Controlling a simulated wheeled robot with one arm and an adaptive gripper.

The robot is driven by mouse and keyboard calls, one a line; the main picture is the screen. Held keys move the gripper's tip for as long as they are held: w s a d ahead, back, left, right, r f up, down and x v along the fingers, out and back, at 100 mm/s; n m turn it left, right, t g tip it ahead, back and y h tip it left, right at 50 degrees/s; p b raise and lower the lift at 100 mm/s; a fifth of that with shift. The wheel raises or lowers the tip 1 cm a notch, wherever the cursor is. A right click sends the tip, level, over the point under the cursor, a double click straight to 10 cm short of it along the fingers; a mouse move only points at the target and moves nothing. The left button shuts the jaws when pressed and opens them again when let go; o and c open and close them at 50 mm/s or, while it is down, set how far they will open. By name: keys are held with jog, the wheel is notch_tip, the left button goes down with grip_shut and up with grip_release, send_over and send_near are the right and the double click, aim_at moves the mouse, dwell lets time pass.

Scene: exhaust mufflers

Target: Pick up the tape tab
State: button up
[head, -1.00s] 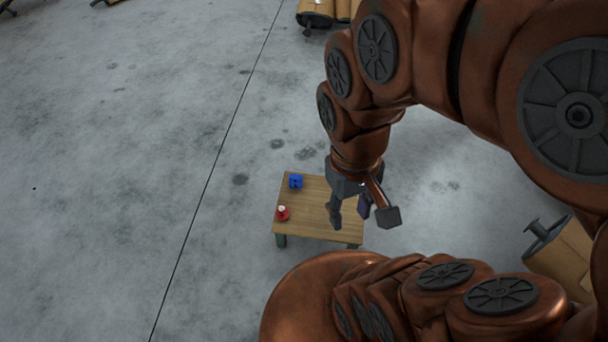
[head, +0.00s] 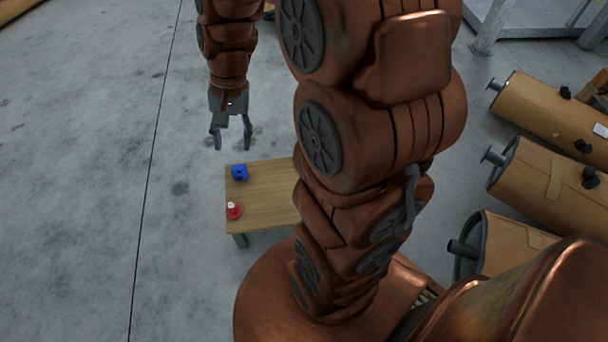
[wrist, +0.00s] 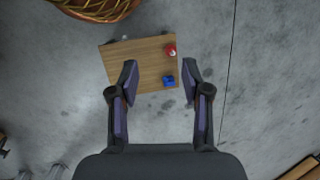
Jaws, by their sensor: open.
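A small wooden table (head: 262,205) stands on the floor, partly hidden behind my arm in the head view. A small blue thing (head: 239,172) lies near its far left corner. A small red thing with a white top (head: 233,210) stands near its left edge. I cannot tell which thing, if any, is the tape tab. My gripper (head: 232,140) is open and empty, above and beyond the table's far left corner. In the wrist view, the blue thing (wrist: 169,81) and the red thing (wrist: 170,51) show between and beyond the open fingers (wrist: 160,68).
Several brown wrapped mufflers (head: 552,180) with dark ends lie on the right. A metal frame (head: 490,28) stands at the top right. The grey floor (head: 90,190) left of the table is clear.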

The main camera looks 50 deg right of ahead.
jog(key=w+d+f+m+t+y+b, duration=0.1)
jog(key=w+d+f+m+b, duration=0.6)
jog(key=f, duration=0.6)
jog(key=w+d+f+m+t+b, duration=0.15)
jog(key=w+d+f+b, duration=0.3)
jog(key=d+f, duration=0.65)
jog(key=d+f+m+b, duration=0.3)
jog(key=d+f, duration=0.2)
jog(key=f, duration=0.4)
jog(key=s+d+f+m+t+b, duration=0.1)
jog(key=d+f+m+b, duration=0.2)
jog(key=d+f, duration=0.3)
jog(key=s+d+f+m+b, duration=0.1)
jog(key=d+f+m+b, duration=0.2)
jog(key=f, duration=0.9)
jog(key=shift+s+d+t+b, duration=0.15)
jog(key=shift+d+b, duration=0.2)
jog(key=shift+d, duration=0.25)
jog(key=shift+s+d+t+b, duration=0.1)
jog(key=shift+d+b, duration=0.25)
jog(key=shift+d, duration=0.25)
jog(key=shift+w+d+b+x, duration=0.15)
jog(key=shift+b+x, duration=0.35)
jog(key=shift+x, duration=0.55)
jog(key=shift+w+b+x, duration=0.1)
jog(key=shift+b+x, duration=0.45)
jog(key=shift+x, duration=0.55)
jog(key=shift+w+d+b+x, duration=0.15)
jog(key=shift+b+x, duration=0.35)
jog(key=shift+x, duration=0.55)
